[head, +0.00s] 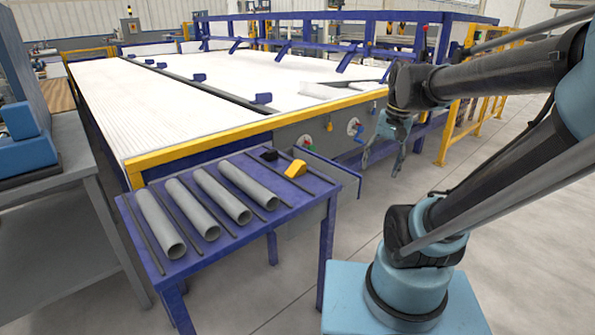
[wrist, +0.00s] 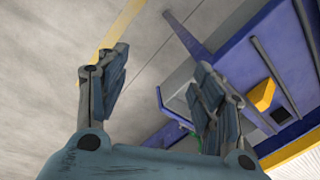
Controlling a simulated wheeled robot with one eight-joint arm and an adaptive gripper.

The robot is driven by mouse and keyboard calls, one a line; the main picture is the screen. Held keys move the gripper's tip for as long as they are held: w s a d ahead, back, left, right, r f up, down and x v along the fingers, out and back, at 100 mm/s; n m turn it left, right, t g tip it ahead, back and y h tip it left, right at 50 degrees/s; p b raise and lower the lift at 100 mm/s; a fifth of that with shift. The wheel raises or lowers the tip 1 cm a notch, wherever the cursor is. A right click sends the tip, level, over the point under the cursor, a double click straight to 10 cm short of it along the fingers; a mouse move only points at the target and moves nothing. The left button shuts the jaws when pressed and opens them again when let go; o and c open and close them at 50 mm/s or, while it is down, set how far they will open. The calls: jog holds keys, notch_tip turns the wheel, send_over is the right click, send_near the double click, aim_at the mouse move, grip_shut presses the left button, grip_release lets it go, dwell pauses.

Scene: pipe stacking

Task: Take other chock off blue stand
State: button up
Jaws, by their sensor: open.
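The blue stand (head: 270,221) is a low table with several grey pipes lying side by side on its top. A yellow chock (head: 296,169) lies near the stand's right end, between dark strips. A black chock (head: 269,155) lies just behind and left of it. My gripper (head: 383,160) is open and empty, in the air to the right of the stand and apart from it. In the wrist view my gripper (wrist: 160,85) has its fingers spread, with floor between them. The yellow chock (wrist: 262,95) shows there at the right on the stand (wrist: 225,65).
A large white-topped table with a yellow edge (head: 230,128) stands right behind the blue stand. A grey workbench (head: 60,215) is at the left. A valve wheel and a blue rail sit near the stand's far right corner. The floor right of the stand is clear.

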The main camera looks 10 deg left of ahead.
jog(key=w+a+r+m+g+y, duration=0.1)
jog(key=w+a+r, duration=0.2)
jog(key=w+a, duration=0.2)
jog(key=w+a+r+m+g, duration=0.1)
jog(key=w+a+r+m, duration=0.15)
jog(key=w+a, duration=0.2)
jog(key=m+g, duration=0.2)
send_near(298, 162)
jog(key=shift+y, duration=0.3)
jog(key=x, duration=1)
jog(key=shift+s+d+f, duration=0.1)
jog(key=shift+d+f, duration=0.1)
jog(key=shift+d, duration=0.1)
jog(key=c, duration=1.2)
